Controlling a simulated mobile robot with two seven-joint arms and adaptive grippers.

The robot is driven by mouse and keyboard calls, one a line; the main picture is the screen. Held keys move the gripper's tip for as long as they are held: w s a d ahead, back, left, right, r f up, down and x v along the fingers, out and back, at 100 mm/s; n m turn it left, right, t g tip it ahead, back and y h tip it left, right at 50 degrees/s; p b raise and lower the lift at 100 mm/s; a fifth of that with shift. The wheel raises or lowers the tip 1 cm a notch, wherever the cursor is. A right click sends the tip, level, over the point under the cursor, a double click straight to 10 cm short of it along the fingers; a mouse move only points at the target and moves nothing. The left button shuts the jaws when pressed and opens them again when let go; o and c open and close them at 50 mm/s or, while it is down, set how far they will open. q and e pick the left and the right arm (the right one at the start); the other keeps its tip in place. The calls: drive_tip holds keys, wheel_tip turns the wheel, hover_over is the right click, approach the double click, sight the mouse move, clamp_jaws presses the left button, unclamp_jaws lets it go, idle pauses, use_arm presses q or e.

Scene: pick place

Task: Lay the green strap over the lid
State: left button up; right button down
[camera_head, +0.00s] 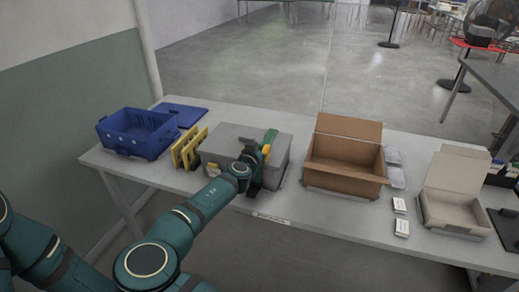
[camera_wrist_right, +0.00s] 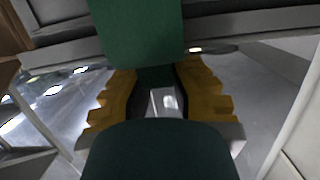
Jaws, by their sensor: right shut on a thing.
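A grey box with a flat grey lid (camera_head: 233,136) stands on the table near the middle. The green strap (camera_head: 270,137) shows as a short upright piece at the right part of the lid. My right gripper (camera_head: 265,152) is at the box's front right and is shut on the strap. In the right wrist view the strap (camera_wrist_right: 138,28) rises from between the yellow fingers (camera_wrist_right: 158,92). The dark green shape at the bottom of that view hides the lower part of the grip. I cannot tell whether the strap touches the lid. My left gripper is not in view.
Left of the grey box stand yellow racks (camera_head: 188,149), a blue crate (camera_head: 137,134) and a flat blue lid (camera_head: 181,113). An open cardboard box (camera_head: 343,178) stands to the right, with small white packs (camera_head: 401,227) and an open pale box (camera_head: 455,210) beyond.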

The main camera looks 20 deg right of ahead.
drive_tip(key=shift+f, duration=0.3)
drive_tip(key=c, duration=0.8)
unclamp_jaws()
drive_tip(key=shift+r, duration=0.1)
drive_tip(key=v, duration=0.7)
drive_tip(key=shift+s+a+r, duration=0.1)
drive_tip(key=shift+s+a, duration=0.05)
drive_tip(key=shift+s, duration=0.1)
